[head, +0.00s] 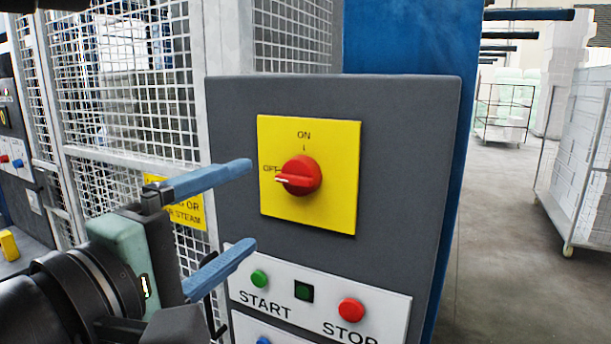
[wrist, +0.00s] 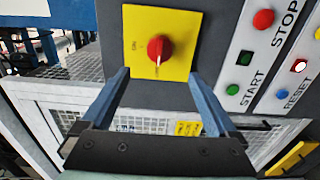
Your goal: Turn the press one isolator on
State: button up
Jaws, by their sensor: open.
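The press isolator is a red rotary knob (head: 301,175) on a square yellow plate (head: 335,210), marked ON at the top and OFF at the left. The knob's white pointer mark faces left, at OFF. In the wrist view the knob (wrist: 159,48) sits ahead, between the lines of the fingers. My gripper (head: 246,205) is open and empty, with two blue fingers. It is to the left of the knob and apart from it in the head view. In the wrist view its fingers (wrist: 163,75) spread to either side of the yellow plate's lower part.
The grey panel (head: 405,130) also carries a green START button (head: 259,279) and a red STOP button (head: 351,310) below the isolator. A wire mesh guard (head: 120,90) stands behind my gripper. The floor (head: 505,230) at the right is open, with white stacks on carts.

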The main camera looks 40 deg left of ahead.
aim_at(292, 181)
jog(key=p+x, duration=0.3)
jog(key=x, duration=0.6)
jog(key=shift+w+a+r, duration=0.1)
jog(key=shift+w+r, duration=0.05)
jog(key=shift+w, duration=0.15)
jog(key=shift+w+p, duration=0.35)
jog(key=shift+w, duration=0.3)
jog(key=c, duration=1.4)
jog(key=shift+o, duration=0.2)
